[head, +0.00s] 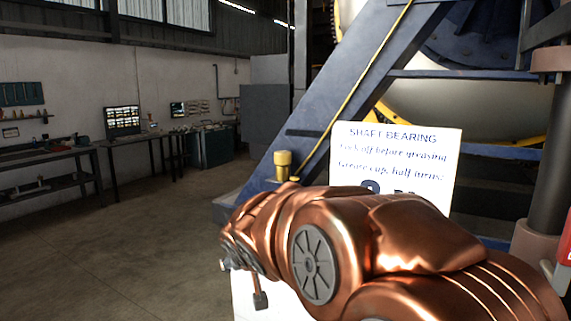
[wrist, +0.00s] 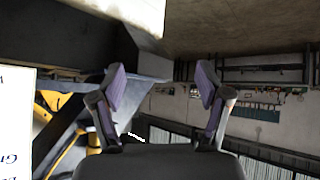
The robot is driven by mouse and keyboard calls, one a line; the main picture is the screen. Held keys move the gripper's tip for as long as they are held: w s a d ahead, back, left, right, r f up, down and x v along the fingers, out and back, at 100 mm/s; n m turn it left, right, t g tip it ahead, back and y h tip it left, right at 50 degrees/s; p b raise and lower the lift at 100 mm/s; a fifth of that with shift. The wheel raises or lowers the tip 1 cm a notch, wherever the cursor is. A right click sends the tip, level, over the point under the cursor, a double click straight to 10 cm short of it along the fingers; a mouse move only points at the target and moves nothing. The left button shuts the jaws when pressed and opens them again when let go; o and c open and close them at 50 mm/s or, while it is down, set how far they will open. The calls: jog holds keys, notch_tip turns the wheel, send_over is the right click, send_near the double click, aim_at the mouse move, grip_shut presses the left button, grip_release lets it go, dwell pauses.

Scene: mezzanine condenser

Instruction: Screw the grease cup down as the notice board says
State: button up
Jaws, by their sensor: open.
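The grease cup (head: 283,162), a small brass-yellow cylinder, stands upright beside the blue steel frame in the head view. I cannot make it out in the wrist view. The white notice board (head: 440,150) reads "SHAFT BEARING", "Lock off before greasing" and "Grease cup, half turns:". My copper arm covers the lower part, so the figure below shows only its top and I cannot read it surely. The board's edge also shows at the left of the wrist view (wrist: 18,110). My gripper (wrist: 162,88) is open and empty, below and left of the cup in the head view.
A blue sloping beam (head: 345,85) with a yellow line rises behind the cup. A pale block (head: 270,298) stands low behind my gripper. A dark post (head: 550,150) and a red item (head: 564,257) are at right. Workbenches (head: 45,155) line the left wall; the floor between is clear.

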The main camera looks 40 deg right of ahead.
jog(key=w+d+r+m+t+h+b, duration=0.15)
jog(key=w+d+r+t, duration=0.35)
jog(key=d+r, duration=0.7)
jog(key=t+h+b, duration=0.1)
jog(key=t, duration=0.2)
send_near(285, 158)
jog(key=x, duration=0.4)
jog(key=shift+n, duration=0.45)
jog(key=shift+x, duration=3.75)
